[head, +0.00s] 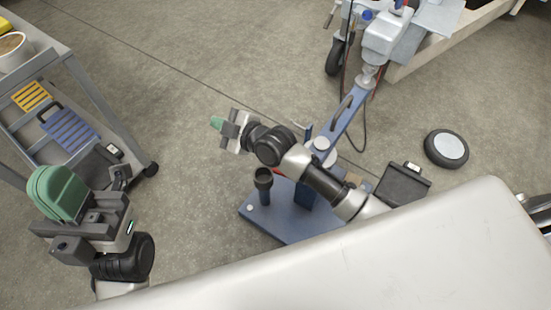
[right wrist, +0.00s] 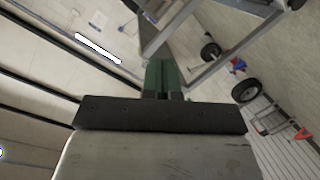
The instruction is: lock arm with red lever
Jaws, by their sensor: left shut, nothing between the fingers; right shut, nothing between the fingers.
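A blue arm (head: 349,114) slants up from a blue base plate (head: 274,216) to a grey-white unit (head: 390,38) at the top. Small red spots show around that unit, but I cannot make out a red lever. My right gripper (head: 216,123), with green fingertips, is shut and empty, to the left of the blue arm and clear of it. Its arm crosses in front of the base and hides part of it. The right gripper also shows in the right wrist view (right wrist: 163,76). My left gripper (head: 58,192) is shut and empty at the lower left, far from the blue arm.
A grey cart (head: 98,88) with tools and a cup stands at the upper left. A wheel (head: 446,149) lies on the floor at the right. A trailer frame (head: 440,45) is at the upper right. Open concrete floor lies between cart and blue arm.

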